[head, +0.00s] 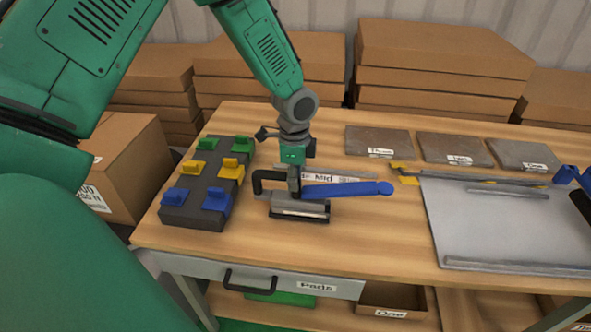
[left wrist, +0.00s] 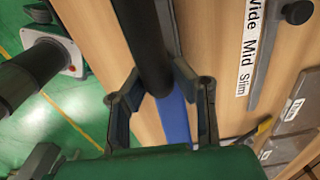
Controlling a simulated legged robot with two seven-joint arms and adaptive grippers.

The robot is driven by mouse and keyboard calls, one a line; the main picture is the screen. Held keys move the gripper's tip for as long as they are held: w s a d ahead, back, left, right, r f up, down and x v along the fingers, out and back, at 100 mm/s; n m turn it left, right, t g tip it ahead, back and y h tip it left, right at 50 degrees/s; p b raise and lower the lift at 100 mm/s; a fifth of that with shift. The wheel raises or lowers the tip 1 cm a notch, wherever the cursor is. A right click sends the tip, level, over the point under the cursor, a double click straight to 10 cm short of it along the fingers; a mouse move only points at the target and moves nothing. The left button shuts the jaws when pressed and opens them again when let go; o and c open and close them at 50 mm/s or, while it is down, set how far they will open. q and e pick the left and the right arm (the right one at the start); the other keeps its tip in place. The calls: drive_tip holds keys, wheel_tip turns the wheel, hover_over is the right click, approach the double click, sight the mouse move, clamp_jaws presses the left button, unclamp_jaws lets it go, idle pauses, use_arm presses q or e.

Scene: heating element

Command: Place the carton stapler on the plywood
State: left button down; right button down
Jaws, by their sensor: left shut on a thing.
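The carton stapler (head: 345,189) has a long blue handle, a black loop grip at its left and a grey and black base. It is at the middle-left of the wooden table, its handle pointing right. My left gripper (head: 294,184) comes down on it from above and is shut on it. In the left wrist view, the fingers (left wrist: 160,100) flank a black part, with the blue handle (left wrist: 175,122) beyond. I cannot tell whether the base touches the table. No separate sheet is clearly plywood; the table top (head: 385,237) is light wood.
A dark block (head: 176,217) with green, yellow and blue clips stands left of the stapler. A label strip (head: 345,176) lies behind it. Labelled plates (head: 379,142) lie at the back right. A grey board (head: 495,225) with rails fills the right. Front middle is clear.

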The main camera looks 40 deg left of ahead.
use_arm(q)
drive_tip(key=shift+w+f, duration=0.15)
drive_tip(key=shift+f, duration=0.35)
drive_tip(key=c, duration=1.3)
unclamp_jaws()
